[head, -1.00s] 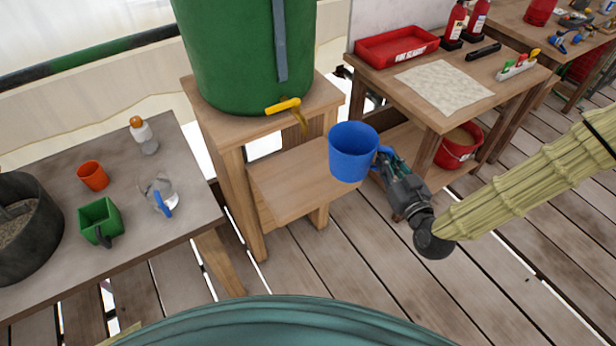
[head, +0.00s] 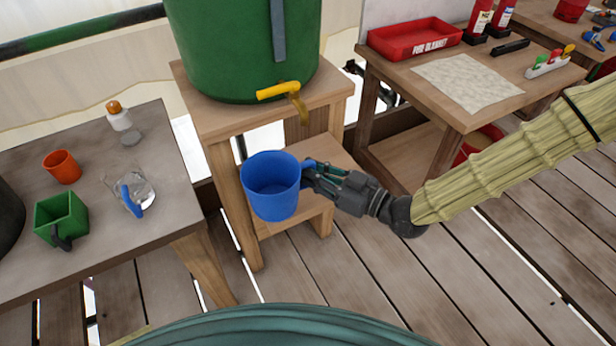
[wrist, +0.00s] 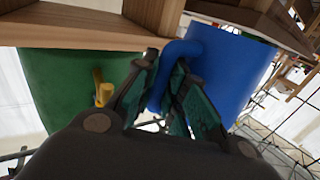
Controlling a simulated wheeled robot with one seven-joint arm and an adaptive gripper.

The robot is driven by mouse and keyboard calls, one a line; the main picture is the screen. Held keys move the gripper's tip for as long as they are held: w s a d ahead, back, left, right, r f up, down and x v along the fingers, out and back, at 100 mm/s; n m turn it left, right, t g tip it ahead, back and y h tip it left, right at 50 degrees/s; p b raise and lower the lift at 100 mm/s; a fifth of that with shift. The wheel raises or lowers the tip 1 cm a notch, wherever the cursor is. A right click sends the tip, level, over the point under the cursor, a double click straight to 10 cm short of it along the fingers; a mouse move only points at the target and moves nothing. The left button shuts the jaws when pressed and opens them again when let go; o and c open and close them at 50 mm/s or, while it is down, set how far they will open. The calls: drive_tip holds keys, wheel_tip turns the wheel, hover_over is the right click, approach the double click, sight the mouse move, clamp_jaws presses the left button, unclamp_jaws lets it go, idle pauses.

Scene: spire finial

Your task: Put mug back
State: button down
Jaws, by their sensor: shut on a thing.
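A blue mug (head: 272,187) is held upright in the air in the head view, in front of the wooden stand under the green barrel. My gripper (head: 312,177) is shut on the mug's handle, on the mug's right side. In the wrist view the fingers (wrist: 165,92) close around the blue handle, and the mug body (wrist: 235,65) fills the upper right. The mug looks empty from above, though its bottom is shaded.
A green barrel (head: 240,45) with a yellow tap (head: 280,90) stands on a wooden stand (head: 195,105) with a lower shelf. The left table (head: 120,235) carries an orange cup (head: 62,167), a green square mug (head: 61,217), a clear jug (head: 132,190) and a bottle (head: 119,115). A right table holds a red tray (head: 413,38).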

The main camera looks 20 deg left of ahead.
drive_tip(key=shift+s+a+f+n+g+b, duration=0.3)
drive_tip(key=shift+s+a+f+n+g, duration=0.15)
drive_tip(key=shift+g, duration=0.25)
drive_tip(key=shift+w, duration=0.15)
drive_tip(key=w, duration=0.5)
drive_tip(key=w+f, duration=0.1)
drive_tip(key=w, duration=0.4)
drive_tip(key=w+d+p, duration=0.1)
drive_tip(key=w, duration=0.5)
drive_tip(key=shift+f, duration=1.8)
drive_tip(key=shift+f, duration=0.2)
drive_tip(key=c, duration=1.5)
unclamp_jaws()
drive_tip(key=d, duration=0.7)
drive_tip(key=d+f, duration=0.1)
drive_tip(key=d, duration=0.2)
drive_tip(key=shift+s+d+f+b, duration=0.1)
drive_tip(key=shift+s+d+b, duration=0.25)
drive_tip(key=shift+b, duration=0.05)
